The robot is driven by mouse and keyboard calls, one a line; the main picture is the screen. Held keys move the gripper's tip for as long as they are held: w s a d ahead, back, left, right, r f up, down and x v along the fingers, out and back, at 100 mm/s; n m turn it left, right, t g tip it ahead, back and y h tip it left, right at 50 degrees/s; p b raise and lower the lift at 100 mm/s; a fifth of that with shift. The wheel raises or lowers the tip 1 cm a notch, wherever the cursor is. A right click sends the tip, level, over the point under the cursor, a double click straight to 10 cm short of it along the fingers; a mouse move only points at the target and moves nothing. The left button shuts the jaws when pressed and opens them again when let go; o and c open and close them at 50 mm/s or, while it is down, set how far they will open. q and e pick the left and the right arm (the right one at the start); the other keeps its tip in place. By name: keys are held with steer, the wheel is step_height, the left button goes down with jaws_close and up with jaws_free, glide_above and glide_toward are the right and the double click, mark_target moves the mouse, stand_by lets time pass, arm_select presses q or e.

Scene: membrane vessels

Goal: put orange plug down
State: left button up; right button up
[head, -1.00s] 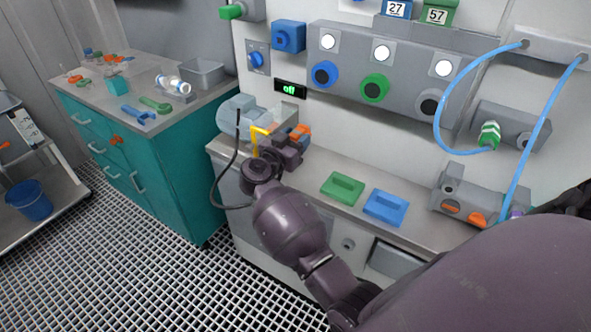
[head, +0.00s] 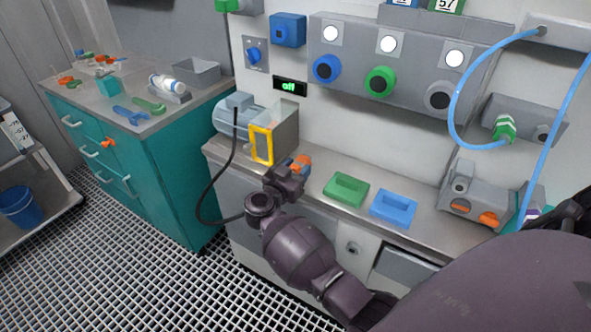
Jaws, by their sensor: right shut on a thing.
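The orange plug (head: 301,162) is at the tip of my right gripper (head: 291,173). My right gripper is shut on it, at the back of the metal counter (head: 326,167), to the right of the motor unit with the yellow frame. The jaws hide part of the plug, and I cannot tell whether it touches the counter. My left gripper is not in view.
A motor (head: 240,114) with a yellow frame (head: 261,146) and black cable stands left of my gripper. A green block (head: 346,189) and a blue block (head: 393,208) lie to the right. A grey fixture (head: 470,192) stands farther right.

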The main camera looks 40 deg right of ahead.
steer(key=shift+f, duration=0.3)
steer(key=shift+f, duration=0.1)
steer(key=o, duration=1.3)
